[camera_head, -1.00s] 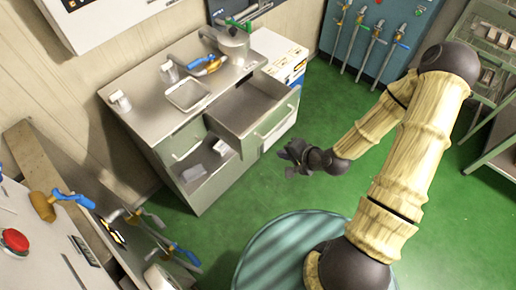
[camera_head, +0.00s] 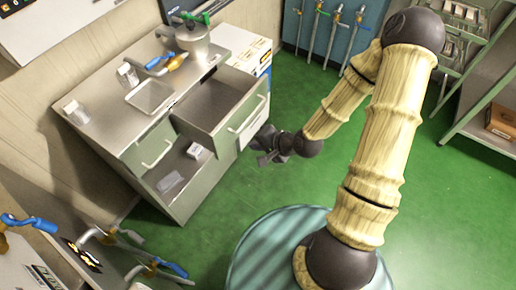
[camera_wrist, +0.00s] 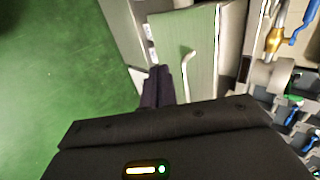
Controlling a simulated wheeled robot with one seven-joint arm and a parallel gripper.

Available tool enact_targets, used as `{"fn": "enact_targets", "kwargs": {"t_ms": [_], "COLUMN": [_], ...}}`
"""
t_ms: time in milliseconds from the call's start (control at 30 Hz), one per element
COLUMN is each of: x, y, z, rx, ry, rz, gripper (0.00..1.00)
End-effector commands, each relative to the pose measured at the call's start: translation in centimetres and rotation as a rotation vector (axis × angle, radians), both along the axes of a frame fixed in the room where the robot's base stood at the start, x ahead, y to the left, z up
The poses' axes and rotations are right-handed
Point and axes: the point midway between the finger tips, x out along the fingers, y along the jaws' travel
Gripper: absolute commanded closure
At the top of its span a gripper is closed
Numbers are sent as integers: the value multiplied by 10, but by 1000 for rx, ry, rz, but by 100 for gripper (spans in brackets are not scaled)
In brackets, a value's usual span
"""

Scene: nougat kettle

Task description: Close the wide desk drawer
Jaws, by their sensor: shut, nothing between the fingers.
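The wide desk drawer (camera_head: 207,133) is pulled out from the upper right of the grey-green desk. Its tray is open and looks empty, and its front carries a pale bar handle (camera_head: 246,116). In the wrist view the drawer front (camera_wrist: 187,62) fills the middle, with the handle (camera_wrist: 188,75) upright in the picture. My gripper (camera_head: 264,157) is shut and empty, just in front of and slightly below the drawer front. In the wrist view its dark fingers (camera_wrist: 157,85) lie beside the handle; I cannot tell whether they touch the front.
A narrower front with a handle (camera_head: 155,155) is at left, above an open shelf holding small items. A kettle (camera_head: 195,38), a metal tray (camera_head: 150,96) and jars stand on the desk top. Green floor (camera_head: 330,160) in front is clear. A rack stands at right.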

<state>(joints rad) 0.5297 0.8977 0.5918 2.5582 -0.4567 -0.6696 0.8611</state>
Motion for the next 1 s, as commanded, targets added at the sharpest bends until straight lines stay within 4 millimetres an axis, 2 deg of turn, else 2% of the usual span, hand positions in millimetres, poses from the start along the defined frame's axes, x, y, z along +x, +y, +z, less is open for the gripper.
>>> {"fn": "enact_targets", "kwargs": {"t_ms": [100,567,800,1000], "x": [1,35,56,60], "y": [3,48,73,78], "z": [-8,-56,-53,-54], "rx": [-3,-1,-2,-2], "ry": [-2,0,-1,1], "rz": [1,4,3,-1], "gripper": [100,100,100,100]}}
